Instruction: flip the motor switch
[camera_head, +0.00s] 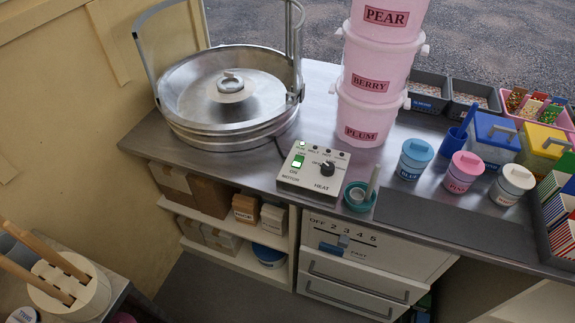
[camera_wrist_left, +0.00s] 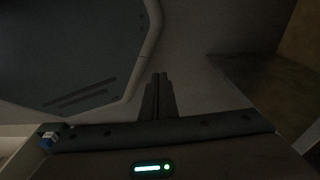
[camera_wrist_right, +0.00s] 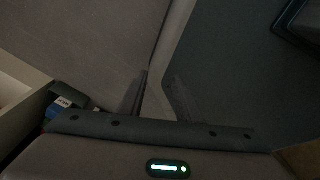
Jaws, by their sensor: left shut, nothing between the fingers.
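The control box (camera_head: 313,170) stands on the metal counter in the head view, just right of the big steel pan. Its motor switch (camera_head: 298,161) is a green rocker at the left of the top, with "ON" and "MOTOR" printed below it. A black heat knob (camera_head: 327,168) sits to its right. Neither gripper shows in the head view. In the left wrist view my left gripper (camera_wrist_left: 159,76) is shut and empty, its fingers together. In the right wrist view my right gripper (camera_wrist_right: 158,76) has its fingers apart with nothing between them. Both wrist views are dark.
The round steel pan (camera_head: 228,95) with its raised hoop fills the left of the counter (camera_head: 405,200). Pink tubs (camera_head: 366,115) are stacked behind the box. A teal cup (camera_head: 357,196) stands close at its right. Lidded jars (camera_head: 414,158) stand further right.

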